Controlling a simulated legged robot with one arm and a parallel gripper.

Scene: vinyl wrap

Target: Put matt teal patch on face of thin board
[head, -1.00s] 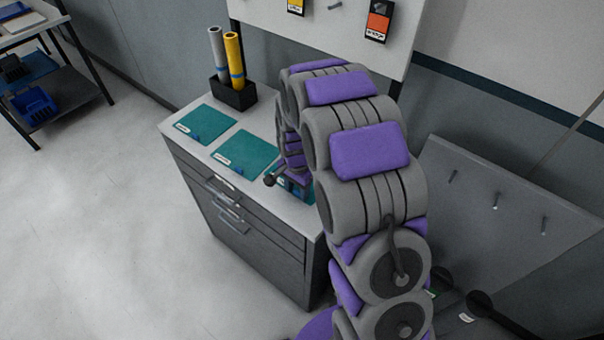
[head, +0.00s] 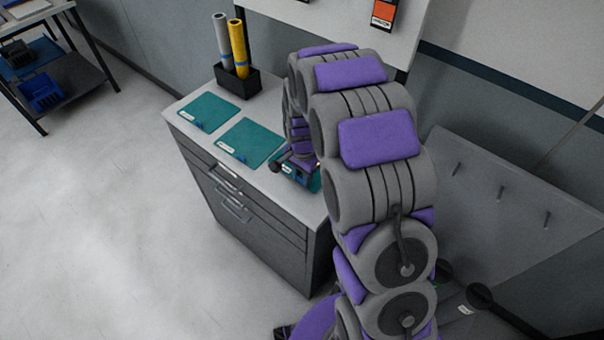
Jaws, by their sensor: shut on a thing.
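Teal patches lie on a grey drawer cabinet (head: 181,116): a left one (head: 207,112), a middle one (head: 249,141), and a third (head: 315,183), mostly hidden behind my arm. Each of the first two has a pale label and a small blue tab at its near edge. I cannot tell which is matt. My gripper (head: 297,170) is low over the third patch, largely hidden by my arm, and shut on a teal patch there. I cannot tell whether that patch is lifted. No thin board can be made out for certain.
A black holder (head: 238,83) with a grey roll (head: 222,40) and a yellow roll (head: 238,48) stands at the cabinet's back. A white panel (head: 335,20) rises behind. A grey pegged panel (head: 500,220) is at right.

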